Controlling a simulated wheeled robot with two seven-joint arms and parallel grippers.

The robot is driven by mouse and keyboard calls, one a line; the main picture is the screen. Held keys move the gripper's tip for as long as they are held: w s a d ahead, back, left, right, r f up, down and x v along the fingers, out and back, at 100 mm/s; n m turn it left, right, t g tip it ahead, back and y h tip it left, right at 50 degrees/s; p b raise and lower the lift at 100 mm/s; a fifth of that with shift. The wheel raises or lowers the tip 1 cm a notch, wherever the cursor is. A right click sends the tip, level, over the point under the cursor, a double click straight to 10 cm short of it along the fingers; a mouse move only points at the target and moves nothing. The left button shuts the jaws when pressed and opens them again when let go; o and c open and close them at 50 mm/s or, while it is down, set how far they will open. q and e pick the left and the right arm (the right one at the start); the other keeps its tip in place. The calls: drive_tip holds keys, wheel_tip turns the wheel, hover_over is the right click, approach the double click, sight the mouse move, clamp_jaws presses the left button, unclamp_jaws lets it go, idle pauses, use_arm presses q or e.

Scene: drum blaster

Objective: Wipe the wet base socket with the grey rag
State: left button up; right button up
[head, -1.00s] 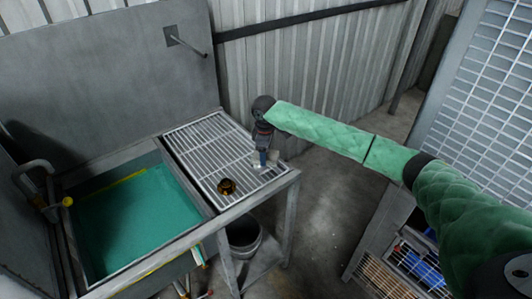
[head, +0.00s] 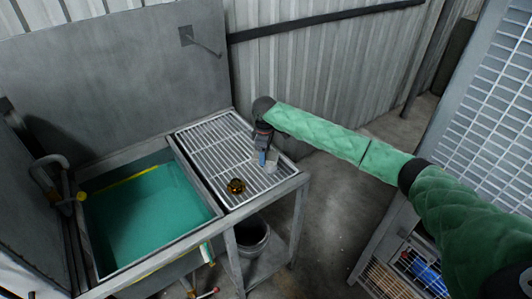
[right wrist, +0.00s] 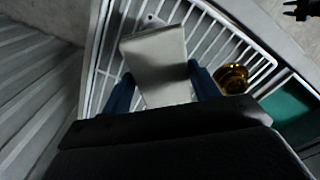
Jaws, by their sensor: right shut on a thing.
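My right gripper (head: 266,158) is over the right part of the slatted metal drain rack (head: 205,150), fingers pointing down. In the right wrist view its blue fingers (right wrist: 160,90) are shut on a pale grey, flat piece, which looks like the grey rag (right wrist: 158,55). The rag also shows in the head view (head: 271,163). A shiny brass-coloured round piece (head: 236,186), apparently the base socket, sits on the rack to the left of the gripper. It also shows in the right wrist view (right wrist: 232,78), apart from the rag. I cannot tell whether it is wet. My left gripper is not in view.
A sink basin (head: 150,215) of green liquid adjoins the rack on the left, with a pipe (head: 50,170) at its far left. A grey bucket (head: 252,238) stands below the rack. A metal backboard and corrugated wall (head: 300,80) rise behind. A mesh rack (head: 490,90) stands right.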

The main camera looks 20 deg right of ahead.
sight(276, 156)
drive_tip(key=shift+s+d+p, duration=0.35)
drive_tip(key=shift+d+p, duration=0.15)
drive_tip(key=shift+d, duration=0.05)
drive_tip(key=shift+s+d+p, duration=0.4)
drive_tip(key=shift+d+p, duration=0.05)
drive_tip(key=shift+d, duration=0.25)
drive_tip(key=shift+s+d+p, duration=0.35)
drive_tip(key=shift+d+p, duration=0.05)
drive_tip(key=shift+d, duration=0.25)
drive_tip(key=shift+a, duration=0.1)
drive_tip(key=shift+w+a+p, duration=0.25)
drive_tip(key=shift+w+a, duration=0.3)
drive_tip(key=shift+a, duration=0.35)
drive_tip(key=shift+w+a+p, duration=0.2)
drive_tip(key=shift+w+a, duration=0.35)
drive_tip(key=shift+a, duration=0.35)
